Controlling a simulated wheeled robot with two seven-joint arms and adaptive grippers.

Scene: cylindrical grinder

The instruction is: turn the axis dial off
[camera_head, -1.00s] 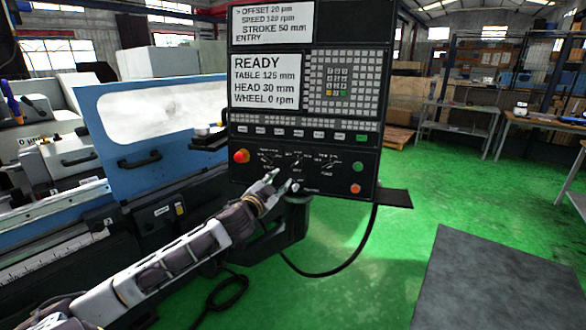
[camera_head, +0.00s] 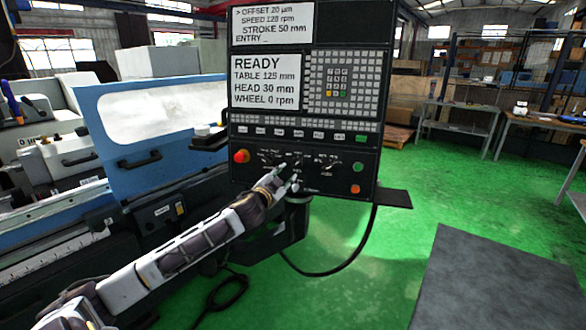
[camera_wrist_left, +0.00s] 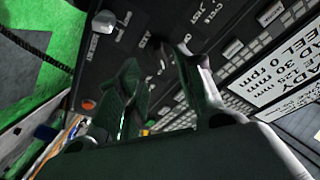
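The control panel (camera_head: 300,190) carries a row of dark rotary dials under its keys. The left dial (camera_head: 268,158) and the right dial (camera_head: 328,162) show in the head view. The middle dial is largely behind my left gripper (camera_head: 290,174), and its setting is not readable. In the left wrist view, the fingers of my left gripper (camera_wrist_left: 160,78) stand apart, close to the panel face around a small dark dial area. I cannot tell whether they touch the dial. My right gripper is not in view.
A red knob (camera_head: 241,156) sits left of the dials. A green button (camera_head: 358,167) and an orange button (camera_head: 355,188) sit at the right. The screen (camera_head: 265,81) reads READY. The blue grinder door (camera_head: 150,165) is left of the panel.

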